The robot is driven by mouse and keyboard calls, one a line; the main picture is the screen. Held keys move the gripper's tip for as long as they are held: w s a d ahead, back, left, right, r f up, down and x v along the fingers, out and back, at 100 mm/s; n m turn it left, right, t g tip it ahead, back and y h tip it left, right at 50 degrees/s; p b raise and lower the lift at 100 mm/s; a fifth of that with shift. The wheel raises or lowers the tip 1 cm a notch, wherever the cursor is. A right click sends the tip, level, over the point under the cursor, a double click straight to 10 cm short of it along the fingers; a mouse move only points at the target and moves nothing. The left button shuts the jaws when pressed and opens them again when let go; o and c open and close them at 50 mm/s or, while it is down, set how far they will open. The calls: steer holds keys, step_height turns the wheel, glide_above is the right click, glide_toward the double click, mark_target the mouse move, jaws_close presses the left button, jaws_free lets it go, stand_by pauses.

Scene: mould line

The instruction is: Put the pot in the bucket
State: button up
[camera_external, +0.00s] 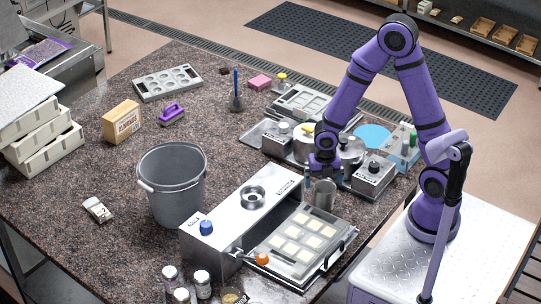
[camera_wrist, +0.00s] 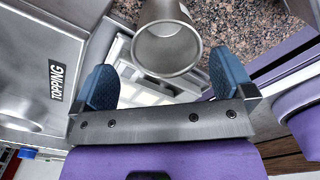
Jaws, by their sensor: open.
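The bucket (camera_external: 172,190) is grey, open-topped and upright on the speckled table, left of the machine marked TOPPING. A small open metal pot (camera_external: 324,196) stands right of that machine, just below my gripper (camera_external: 321,176). In the wrist view the pot (camera_wrist: 168,48) shows its round mouth, ahead of and between the blue fingers of my gripper (camera_wrist: 164,62). The fingers are open and apart, with nothing held. The pot's far end is cut off by the picture edge. Whether a finger touches it I cannot tell.
The steel topping machine (camera_external: 225,222) lies between pot and bucket. A tray of pale squares (camera_external: 300,241) is in front of the pot. Lidded metal pots (camera_external: 350,151) and a grey box (camera_external: 373,178) crowd behind. Table left of the bucket is mostly clear.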

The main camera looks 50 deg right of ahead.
steer(key=shift+s+d+f, duration=0.1)
steer(key=shift+d+f, duration=0.05)
steer(key=shift+f, duration=1.4)
steer(key=shift+s+d+f, duration=0.1)
steer(key=shift+d+f, duration=0.05)
steer(key=shift+f, duration=1.4)
steer(key=c, duration=1.1)
steer(key=shift+o, duration=0.2)
steer(key=shift+r, duration=0.1)
